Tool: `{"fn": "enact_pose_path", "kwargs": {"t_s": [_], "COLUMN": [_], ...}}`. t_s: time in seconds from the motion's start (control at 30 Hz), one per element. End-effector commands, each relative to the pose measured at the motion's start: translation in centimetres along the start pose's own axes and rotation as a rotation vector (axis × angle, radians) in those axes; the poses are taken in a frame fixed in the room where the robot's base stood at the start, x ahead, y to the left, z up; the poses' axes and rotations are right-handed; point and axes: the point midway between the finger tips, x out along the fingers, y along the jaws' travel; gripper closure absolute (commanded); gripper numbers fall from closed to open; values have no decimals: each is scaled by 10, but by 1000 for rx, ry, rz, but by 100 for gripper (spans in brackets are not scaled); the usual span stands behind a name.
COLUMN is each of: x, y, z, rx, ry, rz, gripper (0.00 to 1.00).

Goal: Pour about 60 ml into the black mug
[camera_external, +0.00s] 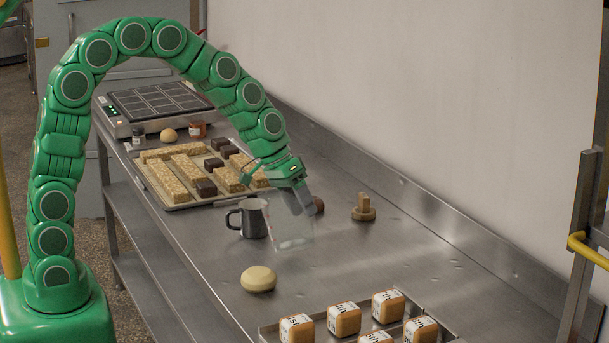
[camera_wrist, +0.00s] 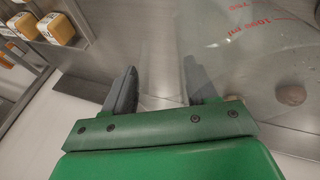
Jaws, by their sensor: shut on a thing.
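The black mug (camera_external: 253,218) stands upright on the steel counter, its handle to the left in the external view. I do not make it out in the wrist view. My gripper (camera_external: 303,208) is just right of the mug and shut on a clear measuring jug (camera_external: 291,236). In the wrist view the jug (camera_wrist: 245,35) shows red volume marks beside my gripper's fingers (camera_wrist: 162,85). The jug is close to the mug and looks slightly tilted. I cannot tell whether its base touches the counter or how much liquid it holds.
A pale round bun (camera_external: 258,279) lies in front of the mug. A tray of bars and dark blocks (camera_external: 178,205) lies behind it. A wooden piece (camera_external: 363,208) stands to the right. Labelled blocks (camera_external: 344,319) sit in a metal rack at the front. A scale (camera_external: 150,122) is at the back.

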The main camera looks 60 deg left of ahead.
Motion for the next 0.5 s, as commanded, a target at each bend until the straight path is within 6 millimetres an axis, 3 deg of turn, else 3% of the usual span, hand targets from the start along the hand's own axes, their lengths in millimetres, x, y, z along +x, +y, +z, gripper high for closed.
{"fn": "enact_pose_path", "kwargs": {"t_s": [0.5], "x": [18], "y": [10], "z": [4], "rx": [43], "ry": [-9], "rz": [-142], "gripper": [94]}}
